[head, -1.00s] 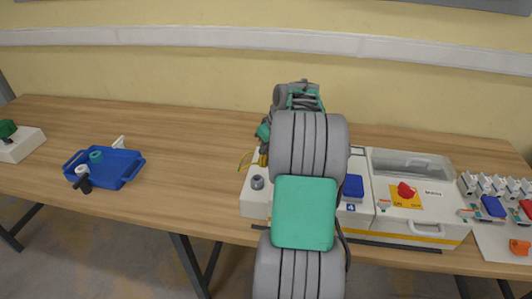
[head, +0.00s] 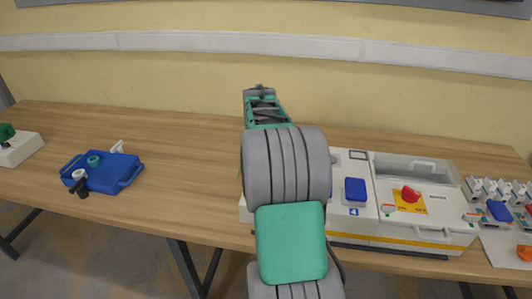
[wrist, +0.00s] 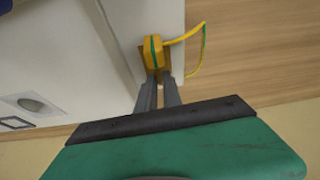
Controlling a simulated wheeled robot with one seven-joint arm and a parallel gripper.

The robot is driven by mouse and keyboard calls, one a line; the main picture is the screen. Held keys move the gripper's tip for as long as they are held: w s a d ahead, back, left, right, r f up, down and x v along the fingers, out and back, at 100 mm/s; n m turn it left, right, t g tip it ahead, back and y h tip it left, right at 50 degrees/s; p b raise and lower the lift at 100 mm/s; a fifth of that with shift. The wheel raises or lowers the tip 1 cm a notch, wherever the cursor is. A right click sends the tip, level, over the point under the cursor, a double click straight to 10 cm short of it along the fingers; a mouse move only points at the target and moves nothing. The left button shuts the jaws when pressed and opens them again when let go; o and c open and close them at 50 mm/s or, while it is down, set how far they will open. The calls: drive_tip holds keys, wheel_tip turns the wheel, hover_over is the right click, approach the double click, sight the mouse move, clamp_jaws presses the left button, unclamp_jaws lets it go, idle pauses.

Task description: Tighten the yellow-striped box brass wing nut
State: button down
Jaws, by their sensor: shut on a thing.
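In the wrist view my gripper (wrist: 159,78) has its fingertips closed at the lower end of a yellow block with a green stripe (wrist: 152,48). A yellow-green wire (wrist: 184,36) leads off this block to the right. The block is at the edge of a white box (wrist: 80,45), with a small brownish piece beside it. No clear wing-nut shape shows; the fingers and block may hide it. In the head view the white box with the yellow stripe (head: 445,238) stands on the table, and my arm hides the gripper and the box's left part.
The wooden table (head: 190,135) is clear left of the box. A blue tray (head: 128,177) lies further left. The box carries a blue cover (head: 355,189) and a red knob (head: 410,194). A panel with several switches (head: 490,188) is at the right.

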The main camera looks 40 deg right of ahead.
drive_tip(key=shift+w+r+m, duration=0.1)
drive_tip(key=shift+r+m, duration=0.05)
drive_tip(key=shift+m, duration=0.35)
drive_tip(key=c, duration=1.8)
unclamp_jaws()
drive_tip(key=v, duration=0.7)
drive_tip(key=shift+a+r, duration=0.25)
drive_tip(key=shift+r, duration=0.05)
